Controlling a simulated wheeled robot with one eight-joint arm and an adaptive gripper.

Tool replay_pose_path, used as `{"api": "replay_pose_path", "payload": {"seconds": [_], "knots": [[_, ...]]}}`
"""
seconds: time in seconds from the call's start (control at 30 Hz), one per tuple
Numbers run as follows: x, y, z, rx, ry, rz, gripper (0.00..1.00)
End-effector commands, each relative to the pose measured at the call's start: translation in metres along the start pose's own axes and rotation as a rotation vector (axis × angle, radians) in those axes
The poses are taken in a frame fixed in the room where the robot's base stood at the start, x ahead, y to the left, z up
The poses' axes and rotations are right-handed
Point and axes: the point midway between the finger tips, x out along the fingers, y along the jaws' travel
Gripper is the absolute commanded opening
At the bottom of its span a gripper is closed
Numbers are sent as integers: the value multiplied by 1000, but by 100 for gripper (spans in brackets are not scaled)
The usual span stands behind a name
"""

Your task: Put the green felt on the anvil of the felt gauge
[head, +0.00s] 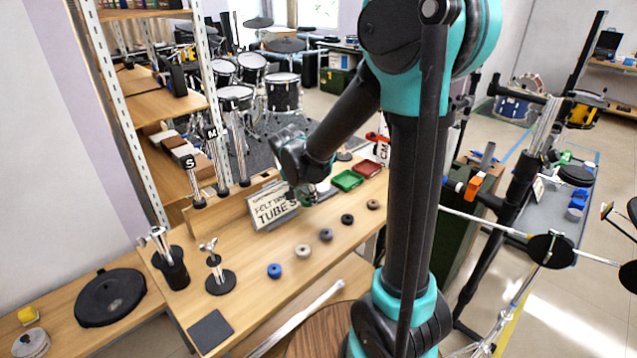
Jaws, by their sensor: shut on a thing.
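My gripper (307,197) is over the workbench, in front of the right end of the white sign. It is shut on a small, dark greenish thing, which I take for the green felt; the fingers mostly hide it. No other green felt shows on the bench. I cannot tell for sure which thing is the felt gauge. A small metal stand with a wing-shaped top and a round black base (221,282) stands at the left of the bench, well apart from my gripper. No anvil can be made out.
Blue (274,271), pale (302,251), grey (326,235), black (347,219) and brown (373,204) felts lie in a row. Green (347,180) and red (369,168) trays are behind. Posts marked S (194,185) and M stand at the back left. A dark pad (211,331) lies front left.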

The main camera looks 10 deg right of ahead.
Motion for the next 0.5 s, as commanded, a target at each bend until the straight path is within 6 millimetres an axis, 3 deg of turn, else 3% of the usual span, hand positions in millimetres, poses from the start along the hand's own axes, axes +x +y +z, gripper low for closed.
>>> {"api": "replay_pose_path", "payload": {"seconds": [0.2, 0.33, 0.5], "knots": [[21, 0, -50, 4, 0, 1, 25], [29, 0, -69, 2, 0, 1, 25], [33, -1, -80, 0, 0, 0, 25]]}}
